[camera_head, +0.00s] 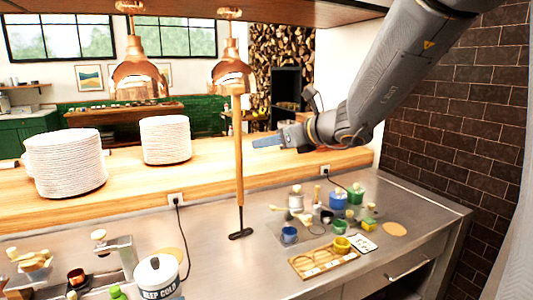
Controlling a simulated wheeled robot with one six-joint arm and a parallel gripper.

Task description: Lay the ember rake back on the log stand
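The ember rake has a long wooden handle (239,165) and a dark, short crosspiece head (241,234). It stands nearly upright in front of the wooden pass shelf, its head low at the steel counter. Its top end overlaps the right copper lamp in the picture. My gripper (266,141) comes in from the right, its bluish fingers pointing left towards the handle. A small gap seems to show between the fingertips and the handle. The fingers are seen side-on, so their opening does not show. I cannot clearly pick out the log stand; stacked logs (270,55) show behind.
Two copper lamps (139,80) hang over the wooden shelf (110,195), which bears plate stacks (64,165). Small pots and jars (338,200) and a wooden tray (324,263) crowd the counter's right. A white "keep cold" tub (157,280) stands at front left. Bare steel (225,270) lies between.

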